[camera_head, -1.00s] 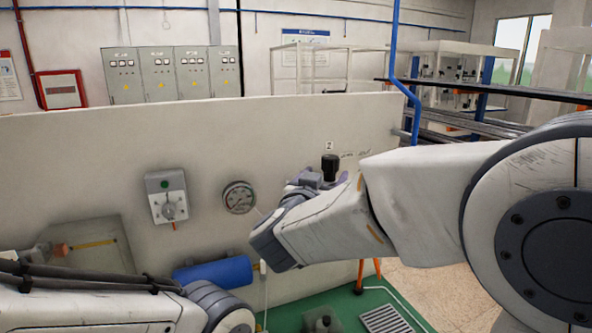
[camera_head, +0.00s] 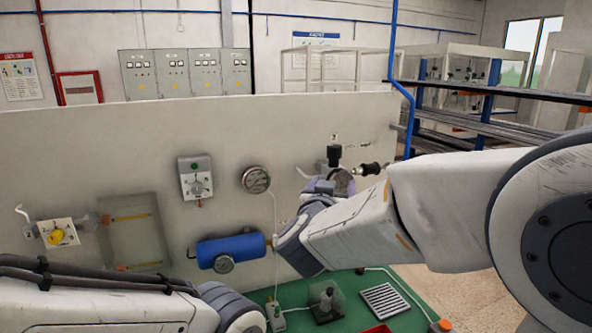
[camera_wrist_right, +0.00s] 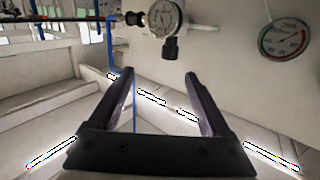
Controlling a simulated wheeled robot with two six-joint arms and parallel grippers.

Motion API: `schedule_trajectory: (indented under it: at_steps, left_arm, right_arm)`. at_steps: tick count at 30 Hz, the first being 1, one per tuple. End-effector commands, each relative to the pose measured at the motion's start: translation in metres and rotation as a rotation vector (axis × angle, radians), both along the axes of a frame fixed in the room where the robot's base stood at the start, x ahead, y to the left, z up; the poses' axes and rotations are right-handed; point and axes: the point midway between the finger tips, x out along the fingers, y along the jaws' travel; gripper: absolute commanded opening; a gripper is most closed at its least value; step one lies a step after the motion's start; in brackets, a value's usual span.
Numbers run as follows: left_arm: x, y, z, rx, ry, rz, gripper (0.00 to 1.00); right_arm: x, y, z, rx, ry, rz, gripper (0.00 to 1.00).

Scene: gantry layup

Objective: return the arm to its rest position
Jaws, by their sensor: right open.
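My right arm comes in from the right in the head view. Its gripper (camera_head: 322,187), partly hidden by the wrist, is in front of the pale panel, just below a gauge with black fittings (camera_head: 343,182). In the right wrist view the two dark fingers of the right gripper (camera_wrist_right: 160,75) stand apart with nothing between them. The gauge with black fittings (camera_wrist_right: 163,18) is beyond the fingertips there. My left arm (camera_head: 95,305) lies along the bottom left of the head view, and its gripper is out of the picture.
A green mat (camera_head: 355,285) with a grate (camera_head: 385,300) lies below. Shelving (camera_head: 470,125) stands at the back right.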

Motion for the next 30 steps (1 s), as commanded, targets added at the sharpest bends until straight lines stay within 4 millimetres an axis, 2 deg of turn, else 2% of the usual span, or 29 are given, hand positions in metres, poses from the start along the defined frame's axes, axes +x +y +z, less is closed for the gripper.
schedule_trajectory:
  at_steps: [5, 8, 11, 14, 18, 21, 24, 30]
  left_arm:
    - [0.0, 0.0, 0.001, -0.001, -0.001, 0.0, 0.5]
    - [0.0, 0.0, 0.0, -0.001, -0.001, 0.0, 0.5]
    - [0.0, 0.0, 0.0, -0.001, -0.001, 0.0, 0.5]
    - [0.0, 0.0, 0.0, -0.001, -0.001, 0.0, 0.5]
    - [0.0, 0.0, 0.001, -0.001, -0.001, 0.0, 0.5]
    - [0.0, 0.0, 0.001, -0.001, -0.001, 0.0, 0.5]
    - [0.0, 0.0, 0.001, -0.001, -0.001, 0.0, 0.5]
    - [0.0, 0.0, 0.001, -0.001, -0.001, 0.0, 0.5]
  right_arm:
    - [0.005, 0.0, -0.02, 0.016, 0.063, 0.091, 0.82]
    - [0.006, -0.001, -0.04, 0.028, 0.127, 0.158, 0.82]
    - [0.001, -0.003, -0.066, 0.044, 0.218, 0.226, 0.82]
    - [-0.012, -0.01, -0.102, 0.066, 0.352, 0.292, 0.82]
    - [-0.053, -0.031, -0.166, 0.109, 0.624, 0.351, 0.82]
    - [-0.085, -0.047, -0.198, 0.131, 0.785, 0.354, 0.82]
    - [-0.114, -0.06, -0.22, 0.147, 0.91, 0.343, 0.82]
    - [-0.162, -0.084, -0.248, 0.167, 1.104, 0.301, 0.82]
